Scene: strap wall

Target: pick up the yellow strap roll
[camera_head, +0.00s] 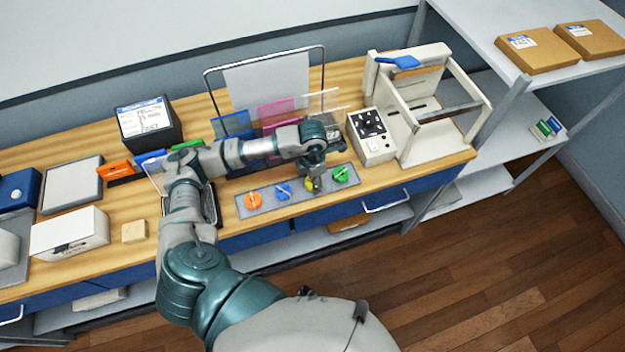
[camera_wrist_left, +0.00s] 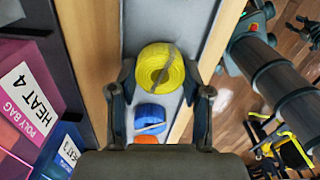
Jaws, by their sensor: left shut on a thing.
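The yellow strap roll (camera_head: 309,184) is on the grey strip (camera_head: 241,209) near the front edge of the wooden bench, partly hidden by my left gripper (camera_head: 315,181) in the head view. In the left wrist view the yellow strap roll (camera_wrist_left: 157,69) lies between the two fingers of my left gripper (camera_wrist_left: 160,75), which is shut on it. Whether it is clear of the strip, I cannot tell.
Orange (camera_head: 253,201), blue (camera_head: 283,191) and green (camera_head: 345,174) rolls share the strip. Behind stand coloured upright packs (camera_head: 275,112) in a wire rack. A control box (camera_head: 371,136) and a cream frame (camera_head: 412,130) stand to the right.

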